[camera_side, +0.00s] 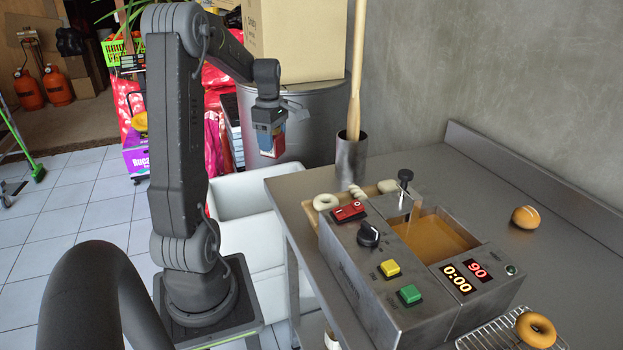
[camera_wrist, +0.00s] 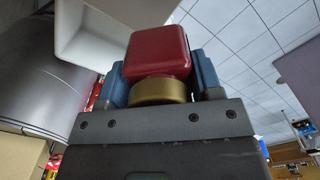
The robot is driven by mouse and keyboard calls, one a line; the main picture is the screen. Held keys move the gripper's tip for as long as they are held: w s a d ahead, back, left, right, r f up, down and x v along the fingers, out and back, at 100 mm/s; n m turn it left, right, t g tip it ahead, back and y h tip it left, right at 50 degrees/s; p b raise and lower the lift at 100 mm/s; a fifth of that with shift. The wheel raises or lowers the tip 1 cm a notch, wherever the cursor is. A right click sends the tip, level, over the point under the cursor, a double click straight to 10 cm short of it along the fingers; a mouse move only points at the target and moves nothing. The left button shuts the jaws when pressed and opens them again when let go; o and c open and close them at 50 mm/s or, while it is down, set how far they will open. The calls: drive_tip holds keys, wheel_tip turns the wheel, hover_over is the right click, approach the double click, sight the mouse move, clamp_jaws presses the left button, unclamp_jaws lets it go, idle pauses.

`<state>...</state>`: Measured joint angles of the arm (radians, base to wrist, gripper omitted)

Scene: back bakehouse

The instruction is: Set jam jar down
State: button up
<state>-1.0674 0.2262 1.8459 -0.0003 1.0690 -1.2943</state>
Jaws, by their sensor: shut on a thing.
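The jam jar (camera_wrist: 158,50) is red with a gold lid (camera_wrist: 158,91). In the wrist view it sits between the two blue fingers of my gripper (camera_wrist: 161,72), lid toward the palm. In the side view my gripper (camera_side: 270,133) points down and is shut on the jar (camera_side: 277,146), which is small and partly hidden by the fingers there. The jar hangs in the air, to the left of the metal bench in the picture and above the level of the white bins. Nothing is seen touching its underside.
White bins (camera_side: 252,178) stand on the tiled floor beside the metal bench (camera_side: 570,160). The bench carries a fryer (camera_side: 365,265) with doughnuts around it, a wire rack (camera_side: 487,333) and a tall metal pot (camera_side: 352,160) holding a wooden pin. A steel drum (camera_side: 318,120) stands behind.

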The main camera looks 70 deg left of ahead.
drive_tip(key=w+d+f, duration=0.1)
drive_tip(key=w+f, duration=0.1)
drive_tip(key=w, duration=0.1)
drive_tip(key=w+d+f, duration=0.1)
drive_tip(key=w+f, duration=0.1)
drive_tip(key=w, duration=0.1)
drive_tip(key=w+d+f, duration=0.1)
drive_tip(key=w+f, duration=0.1)
drive_tip(key=w, duration=0.1)
drive_tip(key=shift+w, duration=0.4)
drive_tip(key=shift+f, duration=2)
drive_tip(key=shift+f, duration=0.15)
drive_tip(key=o, duration=1.1)
drive_tip(key=shift+c, duration=0.2)
